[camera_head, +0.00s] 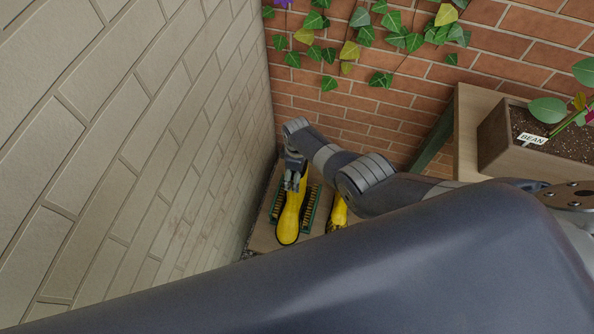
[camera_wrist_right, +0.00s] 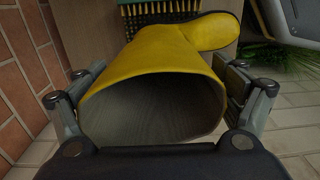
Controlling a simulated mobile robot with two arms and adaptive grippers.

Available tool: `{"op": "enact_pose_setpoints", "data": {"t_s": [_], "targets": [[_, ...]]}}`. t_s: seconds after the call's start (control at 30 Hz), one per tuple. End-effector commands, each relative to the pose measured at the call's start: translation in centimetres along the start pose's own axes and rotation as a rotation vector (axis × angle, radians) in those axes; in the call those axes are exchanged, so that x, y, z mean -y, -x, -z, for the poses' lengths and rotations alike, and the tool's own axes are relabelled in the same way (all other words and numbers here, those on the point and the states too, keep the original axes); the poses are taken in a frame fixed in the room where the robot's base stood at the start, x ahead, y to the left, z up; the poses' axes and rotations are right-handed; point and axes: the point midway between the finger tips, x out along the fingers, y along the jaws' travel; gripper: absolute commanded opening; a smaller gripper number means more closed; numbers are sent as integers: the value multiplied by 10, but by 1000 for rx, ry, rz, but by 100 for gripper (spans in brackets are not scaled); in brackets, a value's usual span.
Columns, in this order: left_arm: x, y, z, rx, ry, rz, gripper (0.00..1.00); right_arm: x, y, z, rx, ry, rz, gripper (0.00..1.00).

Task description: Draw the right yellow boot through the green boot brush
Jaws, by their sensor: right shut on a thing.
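My right gripper (camera_head: 293,180) is shut on the shaft of a yellow boot (camera_head: 288,222). In the right wrist view the boot's wide open top (camera_wrist_right: 152,112) sits between the fingers (camera_wrist_right: 160,105), and its foot (camera_wrist_right: 207,30) with a dark sole points to the upper right. The green boot brush (camera_head: 309,211) shows bristles on both sides of the boot in the head view; I cannot tell whether they touch it. Part of the brush also shows at the top of the wrist view (camera_wrist_right: 160,10). A second yellow boot (camera_head: 338,212) is partly hidden behind my arm. My left gripper is not in view.
A pale block wall (camera_head: 170,120) rises close on the left, and a brick wall (camera_head: 340,108) stands behind. My dark arm covers the foreground.

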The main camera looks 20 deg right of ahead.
Motion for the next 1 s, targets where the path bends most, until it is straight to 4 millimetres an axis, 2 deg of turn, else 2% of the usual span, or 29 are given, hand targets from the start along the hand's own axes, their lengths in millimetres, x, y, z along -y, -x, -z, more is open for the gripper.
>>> {"op": "enact_pose_setpoints", "data": {"t_s": [0.2,1.0], "targets": [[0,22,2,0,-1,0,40,-2,24,2,-3,0,-3,21],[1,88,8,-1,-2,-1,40,-2,91,2,-3,-1,-3,21]]}}
